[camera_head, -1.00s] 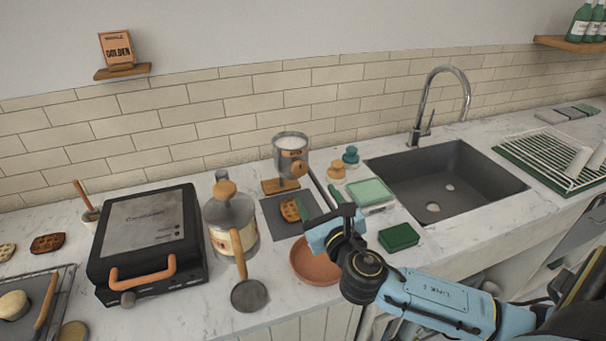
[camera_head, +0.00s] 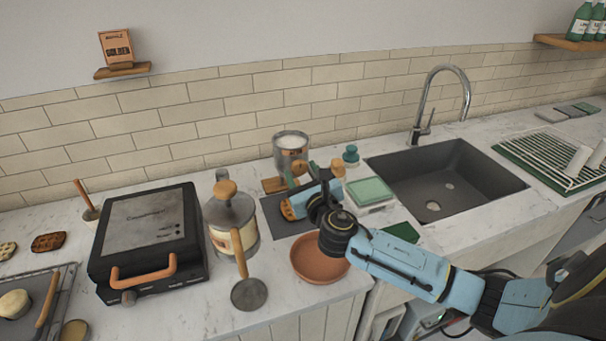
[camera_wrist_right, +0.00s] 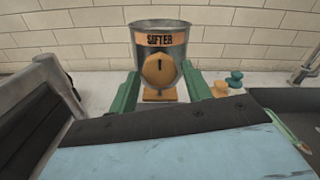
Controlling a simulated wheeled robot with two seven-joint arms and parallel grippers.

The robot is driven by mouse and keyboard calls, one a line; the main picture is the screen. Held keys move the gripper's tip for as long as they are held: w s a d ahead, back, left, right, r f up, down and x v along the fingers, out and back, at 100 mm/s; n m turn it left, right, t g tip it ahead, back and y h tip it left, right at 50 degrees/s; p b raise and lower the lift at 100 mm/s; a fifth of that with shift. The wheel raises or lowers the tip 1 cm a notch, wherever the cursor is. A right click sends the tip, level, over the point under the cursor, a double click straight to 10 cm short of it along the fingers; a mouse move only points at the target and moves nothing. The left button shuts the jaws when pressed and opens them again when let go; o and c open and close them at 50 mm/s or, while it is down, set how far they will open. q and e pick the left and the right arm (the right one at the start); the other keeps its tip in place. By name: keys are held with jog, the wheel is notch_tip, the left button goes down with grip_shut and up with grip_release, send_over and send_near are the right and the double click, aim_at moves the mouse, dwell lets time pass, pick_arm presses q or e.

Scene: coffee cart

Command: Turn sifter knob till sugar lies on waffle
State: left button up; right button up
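The sifter (camera_head: 290,146) is a grey metal can with an orange label, standing on a wooden base at the back of the counter. In the right wrist view the sifter (camera_wrist_right: 160,38) has a round wooden knob (camera_wrist_right: 159,70) with a dark mark pointing up. My right gripper (camera_head: 301,176) is in front of the sifter; its green fingers (camera_wrist_right: 156,88) are open, one on each side of the knob. The waffle (camera_head: 288,210) lies on a dark mat below the sifter, partly hidden by my right gripper. No sugar is visible on its showing part. My left gripper is not in view.
A waffle iron (camera_head: 150,240) and a glass jar (camera_head: 231,220) with a ladle in front stand left of the mat.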

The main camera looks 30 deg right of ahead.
jog(key=c, duration=0.7)
jog(key=shift+m, duration=0.3)
